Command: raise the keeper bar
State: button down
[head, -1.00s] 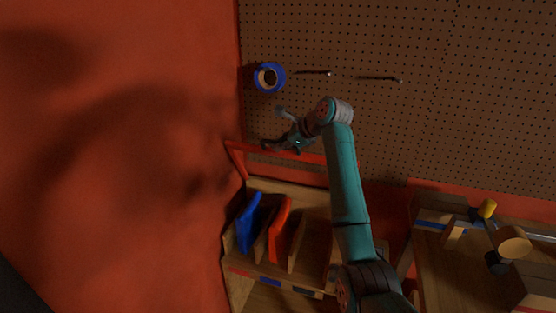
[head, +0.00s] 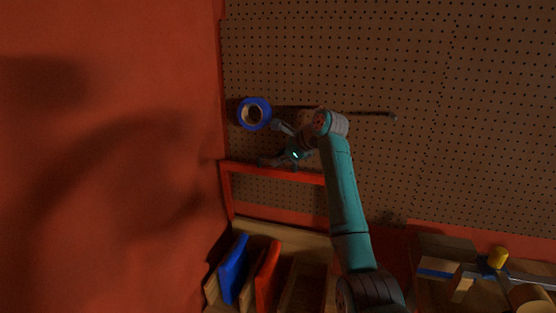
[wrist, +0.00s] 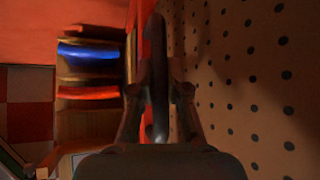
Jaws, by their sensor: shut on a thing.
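The keeper bar (head: 312,178) is an orange-red crossbar with a side arm that runs down at its left end to the wooden rack (head: 315,240). It stands raised above the rack, in front of the pegboard.
A blue ring (head: 244,118) hangs on the pegboard (head: 400,60) just above my gripper. A dark rod (head: 370,113) sticks out to its right. Blue (head: 234,268) and red (head: 266,277) pieces stand in the rack. An orange wall (head: 110,200) closes the left side.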

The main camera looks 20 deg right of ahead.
jog(key=shift+r, duration=0.1)
jog(key=c, duration=1.1)
grip_release()
jog(key=shift+c, duration=0.2)
jog(key=v, duration=1.2)
jog(key=shift+s, duration=0.1)
